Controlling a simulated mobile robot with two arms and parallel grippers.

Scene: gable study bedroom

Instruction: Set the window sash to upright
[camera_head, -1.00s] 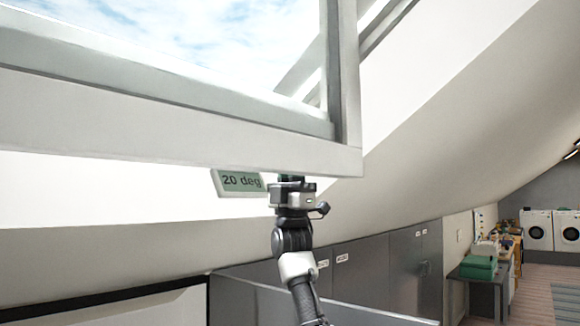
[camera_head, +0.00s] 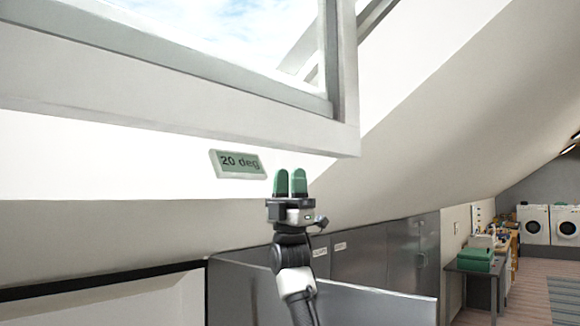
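The window sash (camera_head: 200,110) fills the upper left, a white-grey frame around glass with sky behind it. Its lower rail slopes down to a corner at the right. A small display (camera_head: 237,163) below the rail reads "20 deg". The sash stands tilted out from the sloped wall. My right gripper (camera_head: 290,182) points up just below the rail, right of the display. Its two green fingertips are side by side with a narrow gap and nothing between them. It looks apart from the sash. My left gripper is not in view.
Grey cabinets (camera_head: 385,255) stand below the sloped ceiling, behind my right arm. Further right are a table with a green box (camera_head: 475,260) and white washing machines (camera_head: 533,222). Floor shows free at the far right.

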